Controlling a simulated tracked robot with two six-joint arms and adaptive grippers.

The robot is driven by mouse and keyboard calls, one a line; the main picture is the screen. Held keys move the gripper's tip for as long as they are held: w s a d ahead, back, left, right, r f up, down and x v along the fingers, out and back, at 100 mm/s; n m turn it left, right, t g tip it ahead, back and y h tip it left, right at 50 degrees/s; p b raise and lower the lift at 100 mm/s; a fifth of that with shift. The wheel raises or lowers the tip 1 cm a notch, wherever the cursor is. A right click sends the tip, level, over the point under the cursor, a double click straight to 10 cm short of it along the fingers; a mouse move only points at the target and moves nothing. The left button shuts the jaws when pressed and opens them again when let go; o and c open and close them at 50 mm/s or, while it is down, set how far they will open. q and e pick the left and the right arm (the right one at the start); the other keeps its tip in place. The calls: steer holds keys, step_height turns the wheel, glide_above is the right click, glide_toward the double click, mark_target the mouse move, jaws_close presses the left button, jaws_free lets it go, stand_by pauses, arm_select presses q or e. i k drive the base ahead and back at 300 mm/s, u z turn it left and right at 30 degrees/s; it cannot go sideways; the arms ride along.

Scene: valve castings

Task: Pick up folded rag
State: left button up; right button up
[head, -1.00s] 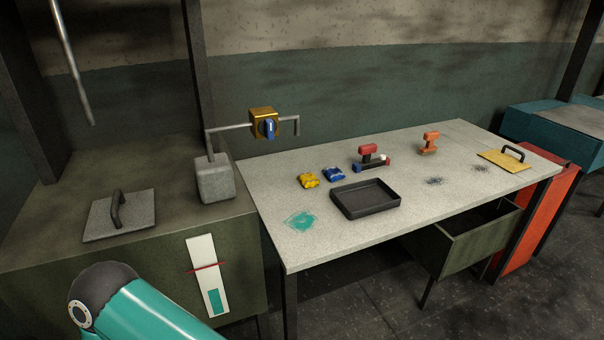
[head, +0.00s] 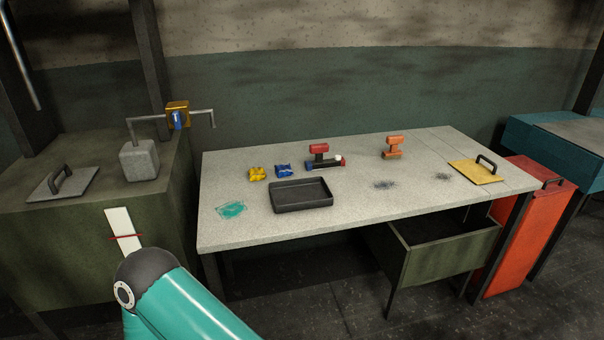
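Small yellow (head: 257,174) and blue (head: 283,170) pieces sit behind a black tray (head: 301,196). A teal link of my arm rises at the bottom left. Neither gripper is in view.
A red-topped tool (head: 319,151) and an orange tool (head: 394,147) stand toward the table's back. A yellow plate with a black handle (head: 475,172) lies at the right. An open green drawer (head: 447,256) juts out below. A red cabinet (head: 520,222) stands at right.

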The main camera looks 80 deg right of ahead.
mark_target(282, 170)
steer(key=z, duration=1.5)
steer(key=i, duration=0.65)
steer(key=u, duration=0.05)
steer(key=k, duration=0.95)
steer(key=z, duration=0.2)
steer(key=i, duration=0.9)
steer(key=u, duration=0.1)
